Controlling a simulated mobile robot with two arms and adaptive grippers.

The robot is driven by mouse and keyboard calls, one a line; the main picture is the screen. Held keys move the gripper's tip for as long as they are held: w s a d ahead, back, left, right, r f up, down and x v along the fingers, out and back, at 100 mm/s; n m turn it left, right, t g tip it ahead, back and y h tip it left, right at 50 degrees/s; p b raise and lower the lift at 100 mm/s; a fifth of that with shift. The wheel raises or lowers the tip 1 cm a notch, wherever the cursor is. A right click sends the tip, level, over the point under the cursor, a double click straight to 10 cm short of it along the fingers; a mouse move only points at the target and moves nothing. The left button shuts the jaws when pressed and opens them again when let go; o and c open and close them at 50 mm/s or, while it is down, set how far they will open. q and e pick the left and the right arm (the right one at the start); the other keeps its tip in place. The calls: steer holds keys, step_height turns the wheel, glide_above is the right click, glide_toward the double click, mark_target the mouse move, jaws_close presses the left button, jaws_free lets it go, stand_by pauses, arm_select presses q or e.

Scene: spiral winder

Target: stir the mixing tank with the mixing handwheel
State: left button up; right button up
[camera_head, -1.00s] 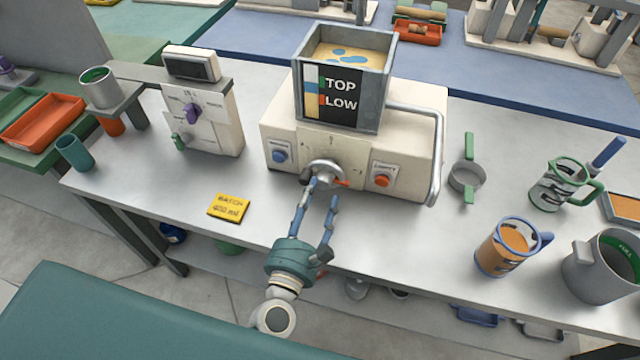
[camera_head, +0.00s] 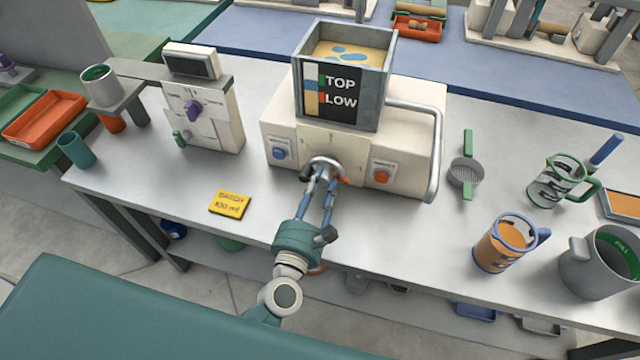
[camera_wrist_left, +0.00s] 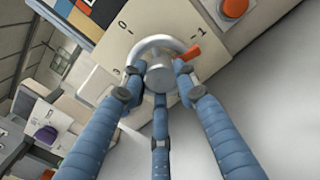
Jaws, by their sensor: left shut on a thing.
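The mixing tank (camera_head: 345,60) is a grey open-topped box with a TOP/LOW label, holding a tan liquid with blue patches. It sits on a cream machine body (camera_head: 412,150). The mixing handwheel (camera_head: 326,162) is a small grey wheel with an orange pointer on the machine's front. My left gripper (camera_head: 322,180) reaches up from below with its blue fingers shut on the handwheel. In the left wrist view, the fingers close around the grey handwheel (camera_wrist_left: 160,74), and the orange pointer (camera_wrist_left: 191,52) lies between the marks 0 and 1. My right gripper is not in view.
A grey pipe (camera_head: 436,150) bends down at the machine's right. A yellow batch card (camera_head: 230,204) lies at the front left. An orange-filled jug (camera_head: 506,243) stands at the right.

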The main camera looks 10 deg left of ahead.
arm_select(q)
steer(key=shift+f+m, duration=0.1)
steer(key=shift+m, duration=0.2)
steer(key=m+p, duration=0.1)
steer(key=m, duration=0.3)
steer(key=m+p, duration=0.2)
steer(key=m, duration=0.3)
steer(key=shift+m, duration=0.4)
steer(key=m+p, duration=0.2)
steer(key=m, duration=0.3)
steer(key=shift+s, duration=0.1)
steer(key=shift+f+m+p, duration=0.1)
steer(key=shift+m+p, duration=0.7)
steer(key=shift+m, duration=1.4)
steer(key=o, duration=1)
steer(key=shift+a, duration=0.1)
steer(key=shift+o, duration=0.6)
